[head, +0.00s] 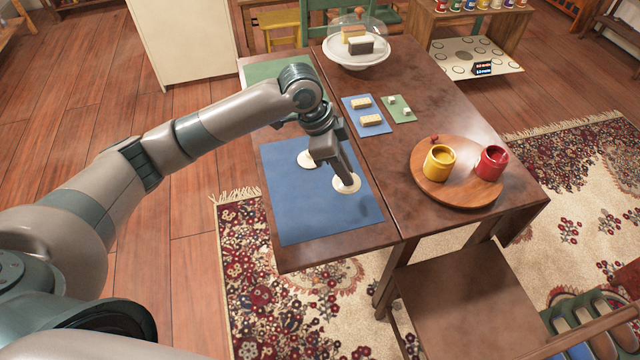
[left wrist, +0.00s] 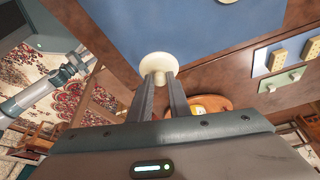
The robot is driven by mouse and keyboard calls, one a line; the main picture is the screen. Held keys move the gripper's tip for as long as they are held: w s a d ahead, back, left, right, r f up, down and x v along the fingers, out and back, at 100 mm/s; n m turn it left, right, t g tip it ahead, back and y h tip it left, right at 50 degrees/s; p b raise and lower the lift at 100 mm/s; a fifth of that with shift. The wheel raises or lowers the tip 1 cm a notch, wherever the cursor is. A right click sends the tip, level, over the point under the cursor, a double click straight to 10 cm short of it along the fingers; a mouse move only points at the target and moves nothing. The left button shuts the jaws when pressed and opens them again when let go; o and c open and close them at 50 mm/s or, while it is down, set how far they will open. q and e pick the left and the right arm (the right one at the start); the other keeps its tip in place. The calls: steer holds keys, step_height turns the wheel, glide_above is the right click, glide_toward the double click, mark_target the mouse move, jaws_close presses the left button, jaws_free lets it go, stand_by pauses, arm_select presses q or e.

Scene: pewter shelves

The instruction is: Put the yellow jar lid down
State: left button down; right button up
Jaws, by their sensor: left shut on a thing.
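My left gripper (head: 345,180) points down over the blue mat (head: 300,215). It is shut on a pale cream round disc (head: 347,186), which I take to be the yellow jar lid. In the left wrist view the disc (left wrist: 158,62) shows at the fingertips, over the mat's edge area. The fingers hide part of it, and I cannot tell if it touches the mat. A similar cream disc (head: 307,158) lies farther back on the mat. The open yellow jar (head: 439,163) stands on the round wooden tray (head: 455,197).
An open red jar (head: 491,163) and a small red piece (head: 434,139) share the tray. Blue and green cards (head: 373,130) with small blocks lie behind. A domed cake stand (head: 357,55) is at the back. The mat's front part is clear.

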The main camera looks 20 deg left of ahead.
arm_select(q)
steer(key=a+f, duration=0.1)
steer(key=s+a+f, duration=0.1)
steer(key=a, duration=0.1)
steer(key=a+f, duration=0.1)
steer(key=a, duration=0.1)
steer(key=shift+s+a+f+p, duration=0.1)
steer(key=shift+s+a+p, duration=0.1)
steer(key=shift+p, duration=0.15)
arm_select(e)
steer(key=shift+s+d+f, duration=0.15)
steer(key=shift+s, duration=0.25)
steer(key=shift+s+d+f, duration=0.1)
steer(key=shift+s+f, duration=0.05)
steer(key=shift+s, duration=0.2)
arm_select(q)
steer(key=shift+f, duration=0.1)
